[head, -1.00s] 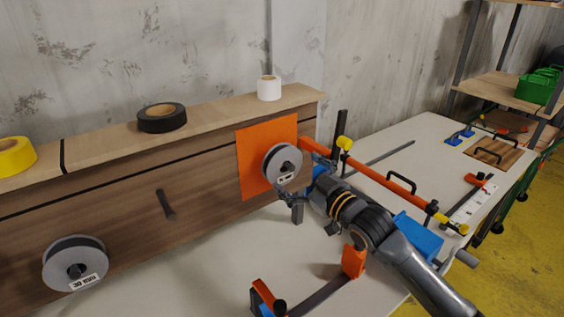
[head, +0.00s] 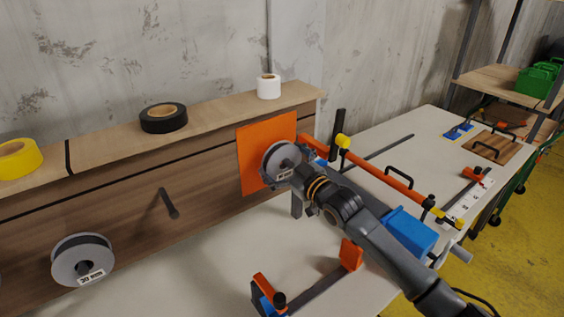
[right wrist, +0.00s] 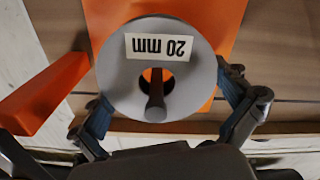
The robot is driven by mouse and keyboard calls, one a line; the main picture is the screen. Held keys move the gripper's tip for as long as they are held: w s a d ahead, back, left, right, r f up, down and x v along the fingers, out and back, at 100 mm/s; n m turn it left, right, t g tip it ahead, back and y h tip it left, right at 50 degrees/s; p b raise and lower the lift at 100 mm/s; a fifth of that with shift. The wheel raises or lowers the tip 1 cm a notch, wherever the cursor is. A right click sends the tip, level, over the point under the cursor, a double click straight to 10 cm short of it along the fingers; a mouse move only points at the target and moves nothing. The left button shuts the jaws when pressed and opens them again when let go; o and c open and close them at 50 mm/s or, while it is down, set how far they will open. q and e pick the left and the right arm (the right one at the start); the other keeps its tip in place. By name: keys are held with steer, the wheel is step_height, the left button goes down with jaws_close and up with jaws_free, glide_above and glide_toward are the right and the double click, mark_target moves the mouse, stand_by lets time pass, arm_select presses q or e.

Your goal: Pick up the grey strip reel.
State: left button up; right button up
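A grey strip reel (head: 280,153) hangs on a peg in front of an orange square on the wooden panel. In the right wrist view the reel (right wrist: 127,82) fills the middle, its "20 mm" label upside down and the dark peg through its hole. My right gripper (head: 284,174) is at this reel. In the wrist view its blue-padded fingers (right wrist: 166,108) are spread on either side of the reel's lower part, without a clear grip on it. A second grey reel (head: 72,268), with a label reading about "30 mm", hangs further left. My left gripper is out of view.
Black tape (head: 163,124), white tape (head: 268,92) and yellow tape (head: 18,165) stand on the ledge above. An orange bar (head: 393,183) and a blue block (head: 409,231) lie close to my right arm. A dark peg (head: 168,203) on the panel is empty.

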steer(key=c, duration=1)
steer(key=shift+c, duration=0.2)
steer(key=shift+r+b, duration=0.6)
steer(key=shift+r, duration=0.15)
steer(key=b+v, duration=0.4)
steer(key=v, duration=1.4)
